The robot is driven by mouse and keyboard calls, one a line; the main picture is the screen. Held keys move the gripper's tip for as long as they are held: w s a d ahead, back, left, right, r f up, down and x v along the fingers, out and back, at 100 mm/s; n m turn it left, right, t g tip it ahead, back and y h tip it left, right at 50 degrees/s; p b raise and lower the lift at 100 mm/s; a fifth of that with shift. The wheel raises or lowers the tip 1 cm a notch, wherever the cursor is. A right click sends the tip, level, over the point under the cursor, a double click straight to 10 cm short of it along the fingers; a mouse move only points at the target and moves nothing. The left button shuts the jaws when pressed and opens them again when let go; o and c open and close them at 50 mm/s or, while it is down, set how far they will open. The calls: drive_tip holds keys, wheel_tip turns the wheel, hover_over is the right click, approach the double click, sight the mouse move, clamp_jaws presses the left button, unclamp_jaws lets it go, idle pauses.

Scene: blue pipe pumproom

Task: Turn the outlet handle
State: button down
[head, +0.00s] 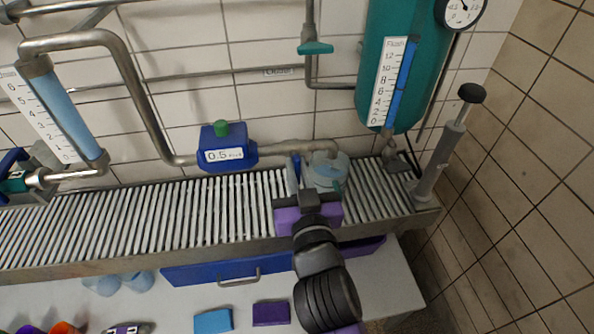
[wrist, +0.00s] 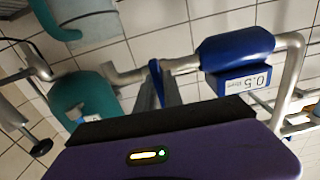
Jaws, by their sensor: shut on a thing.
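The outlet handle (head: 293,172) is a narrow blue lever on the grey pipe, just left of a clear glass vessel (head: 333,170) above the slatted grate. It also shows in the wrist view (wrist: 155,80), below the pipe and beside the grey finger. My gripper (head: 298,187) with its purple body reaches in from the front, its fingers at the handle. In the wrist view my gripper (wrist: 165,95) is shut on the handle. The exact contact is partly hidden by the gripper's body.
A blue flow meter (head: 228,150) marked 0.5 sits on the pipe to the left. A teal tank (head: 375,110) with a gauge stands behind right. A black-knobbed lever (head: 450,140) stands at far right. The slatted grate (head: 130,215) is bare to the left.

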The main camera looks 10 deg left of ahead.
sight(298, 174)
idle(0.3)
drive_tip(key=c, duration=1.5)
unclamp_jaws()
drive_tip(key=v, duration=0.6)
drive_tip(key=shift+s+b, duration=0.3)
drive_tip(key=shift+s+d, duration=0.2)
drive_tip(key=shift+s, duration=0.35)
